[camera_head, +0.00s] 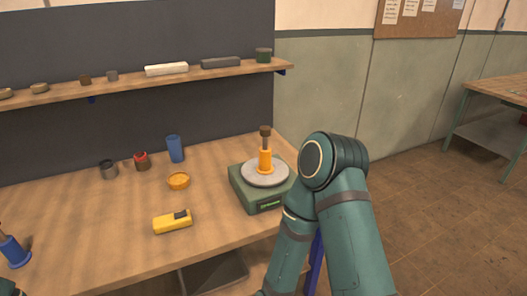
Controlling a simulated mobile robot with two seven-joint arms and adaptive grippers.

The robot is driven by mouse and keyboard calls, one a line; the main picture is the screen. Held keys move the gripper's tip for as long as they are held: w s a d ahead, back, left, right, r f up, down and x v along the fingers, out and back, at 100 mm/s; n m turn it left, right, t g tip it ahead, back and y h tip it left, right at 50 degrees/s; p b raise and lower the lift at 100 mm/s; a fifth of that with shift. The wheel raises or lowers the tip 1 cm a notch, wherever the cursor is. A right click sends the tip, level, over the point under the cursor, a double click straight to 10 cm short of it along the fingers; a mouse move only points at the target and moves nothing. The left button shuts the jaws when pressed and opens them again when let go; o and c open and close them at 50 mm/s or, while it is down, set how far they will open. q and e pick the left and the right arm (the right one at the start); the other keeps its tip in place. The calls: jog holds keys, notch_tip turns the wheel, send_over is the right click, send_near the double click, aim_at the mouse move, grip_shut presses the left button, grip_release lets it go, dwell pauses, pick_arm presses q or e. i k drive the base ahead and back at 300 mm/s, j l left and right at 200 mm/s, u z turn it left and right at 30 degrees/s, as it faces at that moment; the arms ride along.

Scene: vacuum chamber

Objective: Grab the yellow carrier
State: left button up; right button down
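What looks like the yellow carrier (265,161) stands upright on the round grey plate of a green-based device (262,203). It is a yellow-orange cylinder with a wider foot and a dark brown knob on a stem. It is right of the table's middle, and nothing touches it from above. A similar blue piece (14,252) stands at the table's left edge of the picture. My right arm is bent in front of the table's right side, close to the device in the picture. Neither of my grippers shows.
A yellow box (173,222) with a dark patch lies on the wooden table (110,235). A shelf (130,84) with small items runs above.

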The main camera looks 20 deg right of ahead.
aim_at(265, 167)
jog(key=i+l, duration=0.1)
jog(key=l, duration=0.75)
jog(key=i+l, duration=0.15)
jog(key=l, duration=0.3)
jog(key=i+l, duration=0.1)
jog(key=l, duration=0.3)
jog(key=l+z, duration=0.1)
jog(key=l, duration=0.35)
jog(key=i, duration=0.05)
